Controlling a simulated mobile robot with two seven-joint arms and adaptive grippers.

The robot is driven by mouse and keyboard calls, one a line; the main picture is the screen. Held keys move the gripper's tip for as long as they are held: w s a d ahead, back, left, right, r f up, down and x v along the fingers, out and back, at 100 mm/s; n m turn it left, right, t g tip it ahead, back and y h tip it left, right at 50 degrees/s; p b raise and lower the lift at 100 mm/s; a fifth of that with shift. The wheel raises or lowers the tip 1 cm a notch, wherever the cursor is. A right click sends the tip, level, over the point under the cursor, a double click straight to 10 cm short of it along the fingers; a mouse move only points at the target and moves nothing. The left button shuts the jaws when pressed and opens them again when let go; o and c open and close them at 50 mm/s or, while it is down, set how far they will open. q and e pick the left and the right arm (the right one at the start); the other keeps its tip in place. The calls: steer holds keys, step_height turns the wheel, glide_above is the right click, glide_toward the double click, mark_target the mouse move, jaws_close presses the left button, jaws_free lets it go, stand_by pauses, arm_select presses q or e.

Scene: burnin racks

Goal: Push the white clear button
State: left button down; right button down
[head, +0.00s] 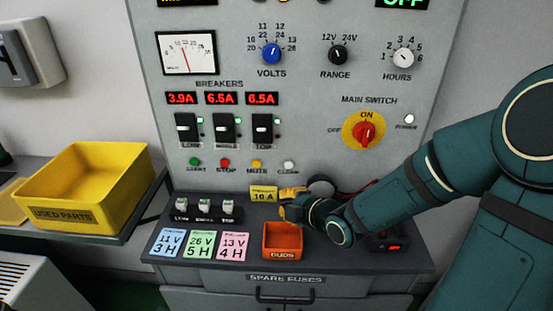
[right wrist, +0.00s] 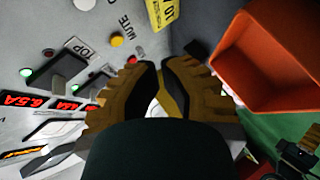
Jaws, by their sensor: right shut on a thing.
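The white clear button (head: 289,165) is at the right end of the button row low on the grey panel; in the right wrist view a white button (right wrist: 84,4) is cut by the top edge. My right gripper (head: 288,202) is below and in front of it, apart from it, over the shelf behind the orange bin. Its yellow fingers (right wrist: 160,70) are closed together in the right wrist view; a small pale and yellow thing between them is mostly hidden.
The green (head: 194,162), red (head: 225,163) and yellow (head: 257,163) buttons sit left of the clear button. A yellow 10 A tag (head: 263,192) stands by the fingers. The orange duds bin (head: 269,246) is in front. Breakers (head: 224,128) are above.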

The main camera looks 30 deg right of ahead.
mark_target(289, 165)
arm_select(q)
steer(key=shift+w, duration=0.1)
arm_select(e)
steer(key=shift+w, duration=0.15)
